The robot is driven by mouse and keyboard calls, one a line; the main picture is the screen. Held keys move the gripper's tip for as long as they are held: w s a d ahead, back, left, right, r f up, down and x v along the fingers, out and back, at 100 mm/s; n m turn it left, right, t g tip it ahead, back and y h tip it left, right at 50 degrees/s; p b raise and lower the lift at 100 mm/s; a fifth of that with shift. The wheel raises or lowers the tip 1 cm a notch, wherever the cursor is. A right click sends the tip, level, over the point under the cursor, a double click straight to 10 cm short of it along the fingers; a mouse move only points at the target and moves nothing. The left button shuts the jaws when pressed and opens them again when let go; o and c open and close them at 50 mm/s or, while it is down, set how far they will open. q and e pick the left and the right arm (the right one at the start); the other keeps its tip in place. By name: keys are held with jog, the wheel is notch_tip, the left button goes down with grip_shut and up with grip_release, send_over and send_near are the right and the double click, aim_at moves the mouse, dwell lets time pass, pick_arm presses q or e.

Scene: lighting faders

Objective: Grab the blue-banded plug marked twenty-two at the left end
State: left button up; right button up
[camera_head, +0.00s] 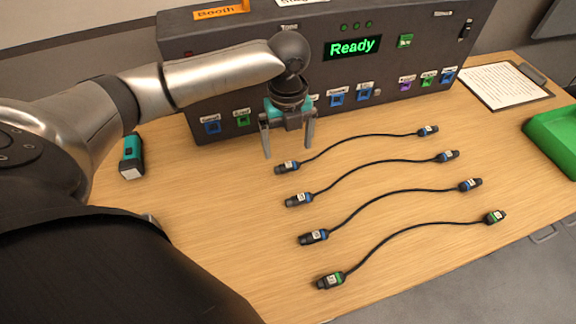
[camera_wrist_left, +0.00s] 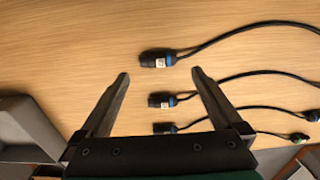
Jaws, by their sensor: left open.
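Several black cables lie on the table, each with a plug at both ends. At the left end, three blue-banded plugs sit in a column: the far plug (camera_head: 287,167), the middle plug (camera_head: 299,199) and the nearer plug (camera_head: 313,236). Their number labels are too small to read, so I cannot tell which is twenty-two. In the left wrist view, a blue-banded plug (camera_wrist_left: 155,59) lies just beyond the open fingertips. Another plug (camera_wrist_left: 160,100) shows between the fingers. My right gripper is out of view.
A dark console (camera_head: 240,70) with a lit "Ready" screen and coloured sockets stands behind. The nearest cable has a green-banded plug (camera_head: 330,281). A teal device (camera_head: 131,160) lies left, a clipboard (camera_head: 503,86) and a green tray (camera_head: 555,135) right.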

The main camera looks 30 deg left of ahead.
aim_at(287, 164)
pick_arm(q)
jog(key=shift+f, duration=0.85)
jog(key=f+b, duration=0.1)
jog(key=f, duration=0.1)
jog(key=f+b, duration=0.1)
jog(key=f, duration=0.1)
jog(key=shift+s+f, duration=0.2)
jog(key=shift+f, duration=0.15)
jog(key=shift+r, duration=0.1)
jog(key=c, duration=1.3)
